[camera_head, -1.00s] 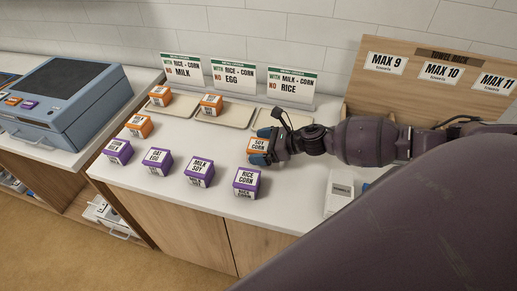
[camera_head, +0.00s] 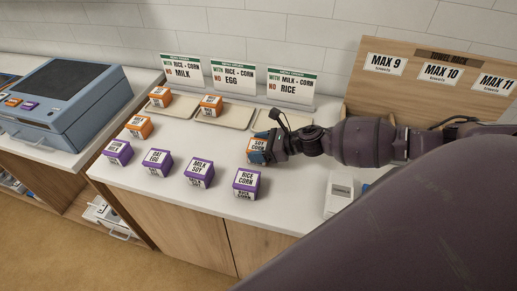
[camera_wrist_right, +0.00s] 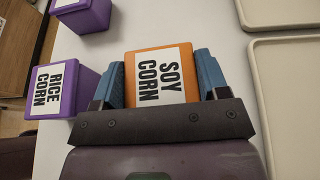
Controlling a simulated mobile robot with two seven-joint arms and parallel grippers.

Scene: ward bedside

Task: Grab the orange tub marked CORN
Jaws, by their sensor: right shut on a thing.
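An orange tub marked SOY CORN (camera_head: 257,144) stands on the white counter below the right end of the row of trays. It also shows in the right wrist view (camera_wrist_right: 161,76), between the two blue fingers. My right gripper (camera_head: 262,150) is shut on this tub, with one finger on each side, and the tub appears to rest at counter level. A purple tub marked RICE CORN (camera_head: 246,182) stands nearer the counter's front edge; it shows at the left of the wrist view (camera_wrist_right: 60,91). My left gripper is not in view.
Several more orange and purple tubs stand to the left, including one marked MILK SOY (camera_head: 199,172). Orange tubs sit on two trays; the right tray (camera_head: 268,121) looks empty. Sign cards (camera_head: 290,87) stand behind. A white box (camera_head: 338,195) stands right, under my arm.

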